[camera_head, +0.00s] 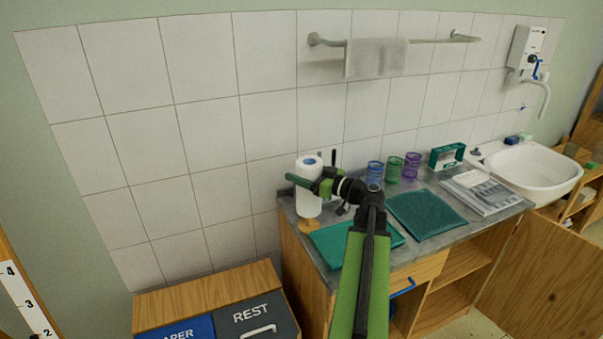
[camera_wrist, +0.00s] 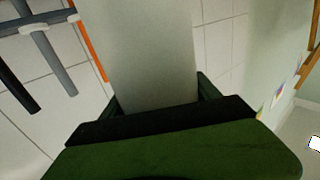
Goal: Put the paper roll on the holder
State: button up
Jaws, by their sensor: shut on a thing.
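In the wrist view the roll (camera_wrist: 150,50) is a pale cylinder between the jaws. A round wooden base (camera_head: 307,227), seemingly the holder, shows just below the roll. The roll hides most of this base and any post. I cannot tell whether the roll is around a post or held above the base.
Green mats (camera_head: 427,213) lie on the grey counter. Blue, green and purple cups (camera_head: 393,170) stand behind them. A drying tray (camera_head: 485,192) and a white sink (camera_head: 535,172) are to the right. A wooden bin unit (camera_head: 205,292) stands lower left. A towel (camera_head: 376,58) hangs on the wall rail.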

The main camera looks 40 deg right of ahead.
jog(key=shift+f, duration=0.15)
dwell(0.3)
jog(key=shift+f+b, duration=2.85)
jog(key=shift+b, duration=0.05)
jog(key=o, duration=1.6)
jog(key=shift+c, duration=0.2)
jog(key=shift+o, duration=0.4)
notch_tip(320, 180, up, 8)
jog(key=p, duration=0.8)
jog(key=shift+r, duration=0.1)
